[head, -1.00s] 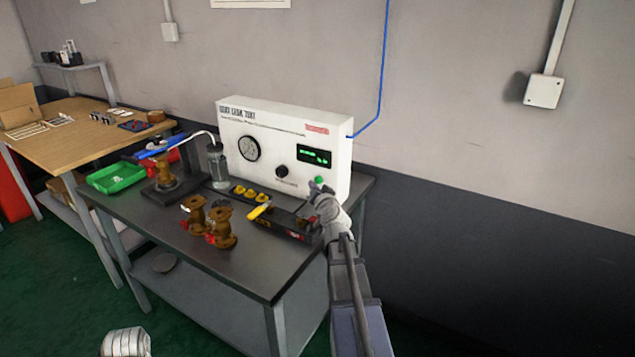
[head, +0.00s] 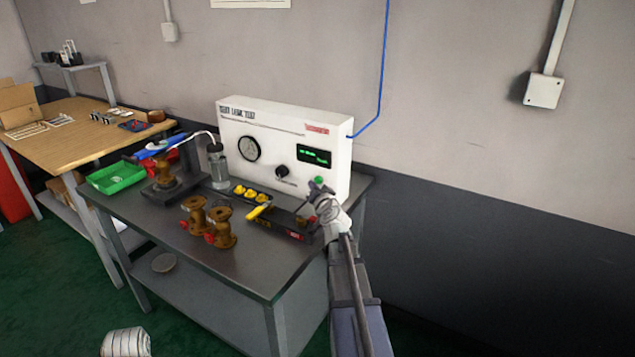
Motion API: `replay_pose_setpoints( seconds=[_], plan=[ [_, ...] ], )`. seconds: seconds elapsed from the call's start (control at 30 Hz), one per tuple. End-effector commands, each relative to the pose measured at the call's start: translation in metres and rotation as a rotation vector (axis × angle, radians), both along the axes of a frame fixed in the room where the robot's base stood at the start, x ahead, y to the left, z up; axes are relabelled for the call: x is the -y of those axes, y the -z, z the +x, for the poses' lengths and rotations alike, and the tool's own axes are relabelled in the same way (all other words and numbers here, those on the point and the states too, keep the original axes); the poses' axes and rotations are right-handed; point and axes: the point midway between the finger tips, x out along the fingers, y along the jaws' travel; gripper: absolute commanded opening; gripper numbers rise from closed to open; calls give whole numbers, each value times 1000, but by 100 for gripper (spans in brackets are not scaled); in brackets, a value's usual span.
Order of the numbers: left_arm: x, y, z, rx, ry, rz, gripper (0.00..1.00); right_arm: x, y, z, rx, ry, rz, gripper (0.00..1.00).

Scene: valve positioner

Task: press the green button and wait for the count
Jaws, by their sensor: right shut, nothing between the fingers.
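The white leak test box (head: 285,145) stands at the back of the grey table. The green button (head: 319,180) is at the lower right of its front face, below the lit green display (head: 314,156). The display's text is too small to read. My right gripper (head: 313,187) is shut and empty, with its tip just at or in front of the green button. I cannot tell whether it touches it.
Brass valves (head: 221,228) stand on the table (head: 248,268), with a black tray (head: 285,226) of yellow parts behind. A clear jar (head: 218,168), a valve on a stand and a green bin (head: 116,178) are further left. A wooden bench (head: 75,148) stands beyond.

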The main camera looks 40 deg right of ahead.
Motion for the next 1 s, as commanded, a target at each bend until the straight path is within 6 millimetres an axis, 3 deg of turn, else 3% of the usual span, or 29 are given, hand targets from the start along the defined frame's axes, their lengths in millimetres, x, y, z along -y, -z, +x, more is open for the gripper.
replay_pose_setpoints(
  seconds=[1.0],
  plan=[
    [0, 0, 0, 0, 0, 0, 50, 9, 0, 4, 0, 2, -2, 0]
  ],
)
